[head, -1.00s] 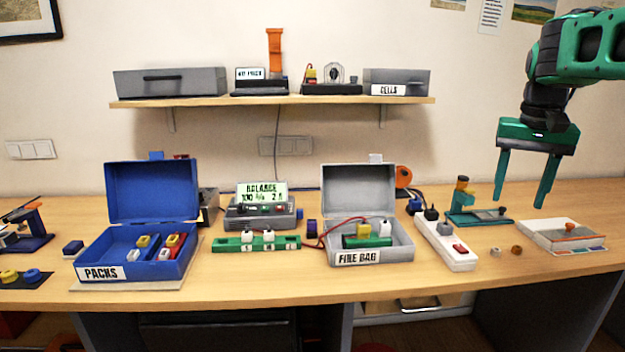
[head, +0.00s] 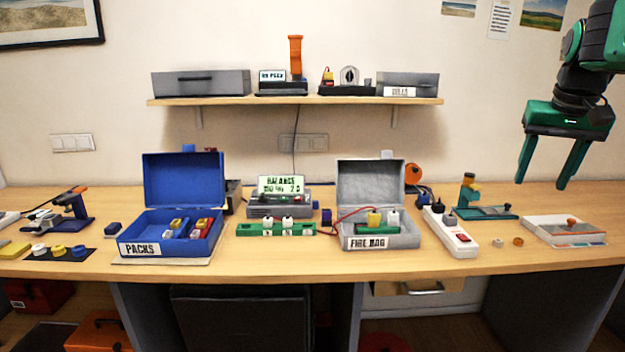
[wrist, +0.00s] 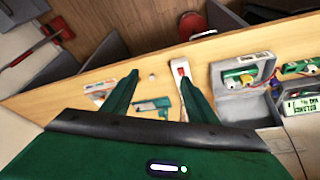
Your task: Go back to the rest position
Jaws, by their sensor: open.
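My gripper (head: 546,184) is green and hangs at the right of the head view, above the right end of the workbench. Its two fingers are apart, with nothing between them. The wrist view also shows my gripper (wrist: 158,88) with its fingers spread over the bench. Below it in the head view lies a white book-like block (head: 564,232) with a small brown knob on top. A green tool base with a small figure (head: 468,192) stands to the left of the fingers, apart from them.
An open blue PACKS box (head: 140,249) and an open grey FIRE BAG box (head: 412,238) stand on the bench (head: 300,268). A white power strip (head: 452,238) lies right of the grey box. A wall shelf (head: 300,101) holds several items. Space around my gripper is clear.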

